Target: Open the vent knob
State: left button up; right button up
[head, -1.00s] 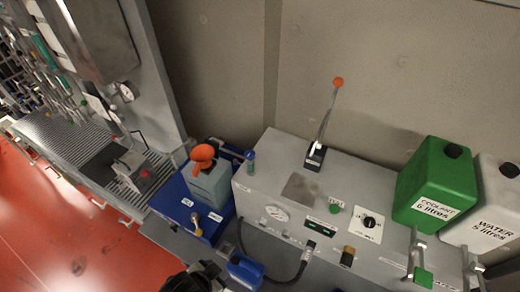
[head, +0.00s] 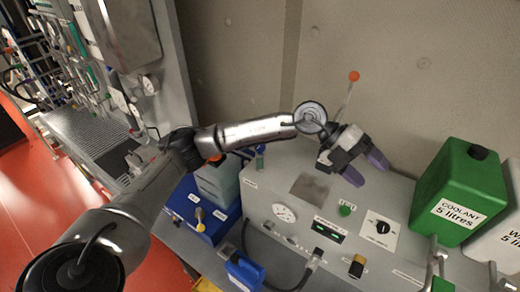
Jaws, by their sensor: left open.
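My left gripper (head: 366,168) is open and empty, with two purple fingers above the top of the grey console (head: 280,185). Several controls show below it. A small green knob (head: 346,209) stands closest to the fingers. A black rotary switch (head: 382,227) sits on a white plate to its right. A black and brass knob (head: 357,267) is lower on the front. The labels are too small to tell which is the vent knob. The gripper touches none of them. My right gripper is not in view.
A lever with an orange ball (head: 354,76) rises behind the gripper, partly hidden by it. A green coolant can (head: 455,190) stands at right, beside a white can (head: 490,240). A round gauge (head: 285,213) and a blue can (head: 244,272) are at left.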

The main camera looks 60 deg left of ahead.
pick_arm(q)
jog(key=s+a+f+n+g+y+b, duration=0.1)
jog(key=a+n+g+y, duration=0.15)
jog(key=a+y, duration=0.9)
jog(key=n+g+b, duration=0.2)
jog(key=n+b, duration=0.2)
jog(key=n, duration=0.2)
send_over(260, 149)
jog(key=a, duration=0.1)
jog(key=shift+y, duration=0.45)
jog(key=f, duration=0.4)
jog(key=shift+w+a, duration=0.1)
jog(key=shift+w, duration=0.2)
notch_tip(260, 149, down, 6)
jog(key=shift+r, duration=0.1)
jog(key=shift+f+p, duration=0.3)
jog(key=shift+f, duration=0.65)
jog(key=c, duration=0.9)
